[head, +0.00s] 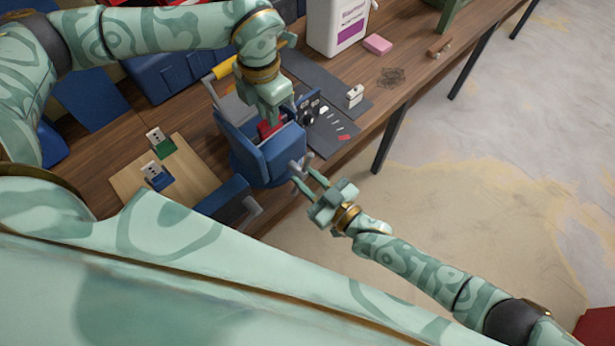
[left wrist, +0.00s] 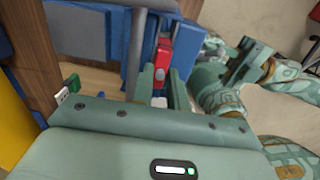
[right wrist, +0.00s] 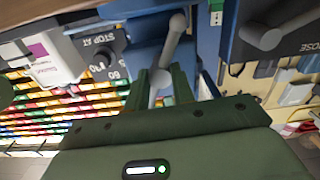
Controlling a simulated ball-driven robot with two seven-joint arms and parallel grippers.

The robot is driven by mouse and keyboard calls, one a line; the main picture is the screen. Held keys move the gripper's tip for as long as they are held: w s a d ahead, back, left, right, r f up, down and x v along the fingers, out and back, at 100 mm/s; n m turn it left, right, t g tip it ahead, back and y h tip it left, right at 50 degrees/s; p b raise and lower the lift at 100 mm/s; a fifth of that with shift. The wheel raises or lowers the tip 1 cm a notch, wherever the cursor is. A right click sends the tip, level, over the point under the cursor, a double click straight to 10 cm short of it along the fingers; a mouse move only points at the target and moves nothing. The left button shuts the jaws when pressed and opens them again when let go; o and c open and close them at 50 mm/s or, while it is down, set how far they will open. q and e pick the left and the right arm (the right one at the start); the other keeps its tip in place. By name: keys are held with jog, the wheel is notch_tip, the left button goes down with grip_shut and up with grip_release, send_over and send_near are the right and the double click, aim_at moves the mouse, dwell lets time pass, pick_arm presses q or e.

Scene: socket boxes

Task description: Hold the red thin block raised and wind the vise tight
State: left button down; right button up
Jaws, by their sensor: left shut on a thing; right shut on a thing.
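The blue vise (head: 252,150) stands at the table's front edge. The red thin block (head: 265,130) is at the top of the vise, partly hidden by my left gripper (head: 272,117). In the left wrist view the red block (left wrist: 164,52) sits at the fingertips of my left gripper (left wrist: 163,76), which is shut on it. My right gripper (head: 305,182) is at the front of the vise, by the grey handle (head: 297,167). In the right wrist view the vise handle (right wrist: 172,48) runs down between the fingers of my right gripper (right wrist: 161,82), shut on it.
A wooden board (head: 125,183) holds a green-and-white piece (head: 164,149) and a blue-and-white piece (head: 160,183). A dark mat (head: 345,122) with a white piece (head: 355,93) lies right of the vise. A white bottle (head: 335,22) and pink block (head: 377,44) stand behind.

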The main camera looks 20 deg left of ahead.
jog(key=shift+m, duration=0.5)
jog(key=m, duration=0.5)
jog(key=shift+m, duration=0.3)
jog(key=m, duration=0.5)
jog(key=shift+f+m, duration=0.1)
jog(key=shift+m, duration=0.2)
dwell(0.4)
jog(key=o, duration=1)
jog(key=shift+d, duration=0.15)
